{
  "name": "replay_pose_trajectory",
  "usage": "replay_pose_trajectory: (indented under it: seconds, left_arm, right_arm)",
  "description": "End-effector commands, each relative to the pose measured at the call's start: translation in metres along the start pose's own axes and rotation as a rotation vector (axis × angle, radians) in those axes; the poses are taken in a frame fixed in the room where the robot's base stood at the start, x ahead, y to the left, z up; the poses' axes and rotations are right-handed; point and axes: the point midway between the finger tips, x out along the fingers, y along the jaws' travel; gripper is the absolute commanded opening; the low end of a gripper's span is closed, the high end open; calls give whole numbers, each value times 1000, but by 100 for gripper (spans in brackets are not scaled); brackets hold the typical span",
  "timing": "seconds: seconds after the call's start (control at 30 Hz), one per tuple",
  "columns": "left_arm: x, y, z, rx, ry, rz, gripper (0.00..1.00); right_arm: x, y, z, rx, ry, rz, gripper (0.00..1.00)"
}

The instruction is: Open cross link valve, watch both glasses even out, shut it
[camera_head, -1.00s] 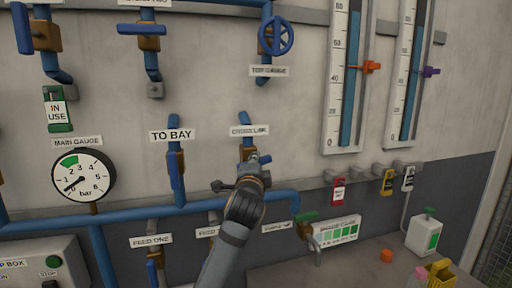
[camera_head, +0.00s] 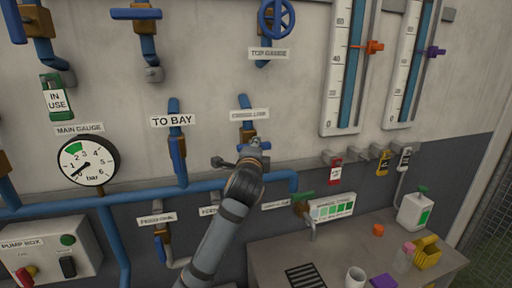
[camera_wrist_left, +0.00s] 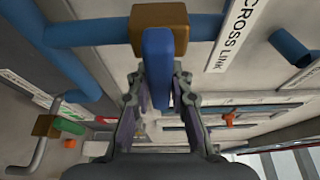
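The cross link valve (camera_head: 247,130) is on the wall under its label (camera_head: 250,115), partly hidden by my left gripper (camera_head: 239,158). The left wrist view shows its brown body (camera_wrist_left: 160,22) and blue handle (camera_wrist_left: 157,60). My left gripper's fingers (camera_wrist_left: 160,92) stand apart on either side of this handle. I cannot tell whether they touch it. The left sight glass (camera_head: 344,70) has an orange pointer (camera_head: 373,47); the right glass (camera_head: 408,70) has a purple pointer (camera_head: 436,52). Both show blue columns whose tops are cut off. My right gripper is out of view.
The TO BAY valve (camera_head: 178,150) is left of the cross link valve, with the main gauge (camera_head: 88,160) beyond it. A blue pipe (camera_head: 210,186) runs just below. A table (camera_head: 340,251) at lower right holds a white container (camera_head: 414,211), a cup and a yellow item.

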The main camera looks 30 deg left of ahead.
Motion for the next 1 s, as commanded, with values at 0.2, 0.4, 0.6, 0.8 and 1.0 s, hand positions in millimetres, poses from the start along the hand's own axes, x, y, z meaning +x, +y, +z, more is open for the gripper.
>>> replay_pose_trajectory:
  seconds: [0.2,0.4,0.6,0.8,1.0]
  left_arm:
    - [0,1,0,1,0,3,43]
    - [0,1,0,0,0,2,43]
    - [-18,1,0,-1,1,2,43]
    - [-56,2,-1,-3,2,4,43]
    - [-74,1,0,0,0,3,43]
  right_arm:
    - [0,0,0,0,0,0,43]
    - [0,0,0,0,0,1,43]
    - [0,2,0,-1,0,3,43]
    - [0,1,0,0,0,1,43]
    - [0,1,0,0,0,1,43]
